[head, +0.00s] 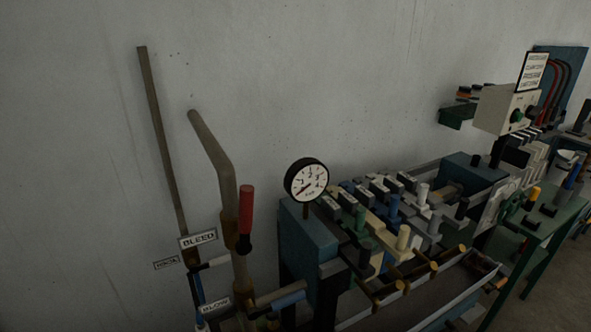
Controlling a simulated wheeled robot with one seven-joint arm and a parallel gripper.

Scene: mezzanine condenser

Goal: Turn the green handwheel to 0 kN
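A round gauge (307,180) with a white face and black rim stands on a blue block left of centre. Its needle points to the lower left; the numbers and unit are too small to read. A green curved part (512,207) at the right, beside a pale plate, looks like the green handwheel. It is small, dark and partly covered by neighbouring parts, so its setting cannot be read. My gripper is not in view.
A bent pipe (217,155) with a red-handled lever (246,209) and a BLEED sign (198,239) stands at the left. A press row of coloured blocks (400,215) fills the middle. A green table (540,225) and control box (506,110) are at the right.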

